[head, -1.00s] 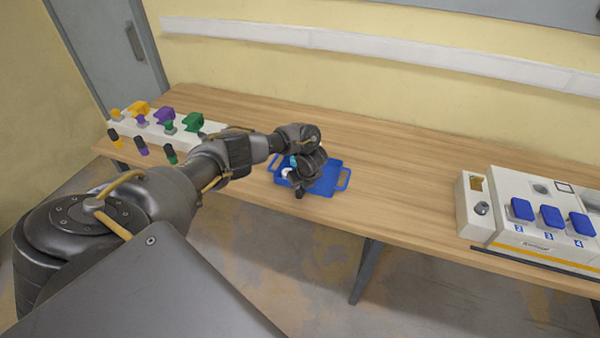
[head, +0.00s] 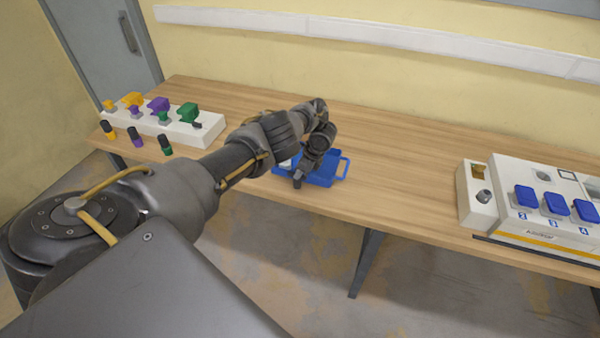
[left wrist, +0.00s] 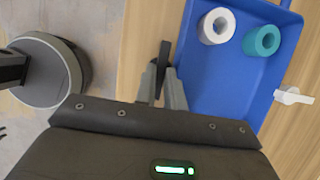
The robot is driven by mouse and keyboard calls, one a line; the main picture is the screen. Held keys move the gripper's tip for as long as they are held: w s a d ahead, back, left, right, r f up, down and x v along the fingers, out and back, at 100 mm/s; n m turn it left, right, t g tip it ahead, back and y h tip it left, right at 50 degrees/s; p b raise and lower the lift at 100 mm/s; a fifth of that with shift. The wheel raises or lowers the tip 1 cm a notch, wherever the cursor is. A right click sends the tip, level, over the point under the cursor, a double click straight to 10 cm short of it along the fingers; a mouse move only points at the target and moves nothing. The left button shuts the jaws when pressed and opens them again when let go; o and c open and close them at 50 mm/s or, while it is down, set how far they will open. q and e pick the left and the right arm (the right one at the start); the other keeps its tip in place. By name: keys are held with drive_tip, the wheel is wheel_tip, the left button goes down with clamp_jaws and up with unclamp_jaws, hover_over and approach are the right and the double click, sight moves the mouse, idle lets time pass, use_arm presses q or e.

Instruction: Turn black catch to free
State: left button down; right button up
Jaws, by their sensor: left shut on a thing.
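My left gripper (head: 300,180) is at the front left edge of the blue tray (head: 325,177). In the left wrist view its fingers (left wrist: 163,85) are shut on a dark bar-like piece (left wrist: 163,57), beside the tray wall (left wrist: 186,60); I cannot tell whether this is the black catch. A small dark lever (head: 197,125) sits on the white socket box (head: 208,131) at the left, by the green socket. A dark knob (head: 484,196) is on the small grey-white box (head: 474,212) at the right. My right gripper is out of view.
A white roll (left wrist: 217,26) and a teal roll (left wrist: 261,40) lie in the tray. A white handle-like piece (left wrist: 293,96) shows beside it. A white box with blue covers (head: 555,204) stands at the right. Table between tray and right boxes is clear.

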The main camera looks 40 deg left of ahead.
use_arm(q)
drive_tip(key=shift+a, duration=0.1)
idle(0.5)
drive_tip(key=c, duration=1.5)
unclamp_jaws()
drive_tip(key=p+v, duration=0.3)
drive_tip(key=v, duration=0.8)
drive_tip(key=shift+f+p, duration=0.1)
drive_tip(key=shift+p, duration=0.25)
drive_tip(key=shift+w, duration=0.1)
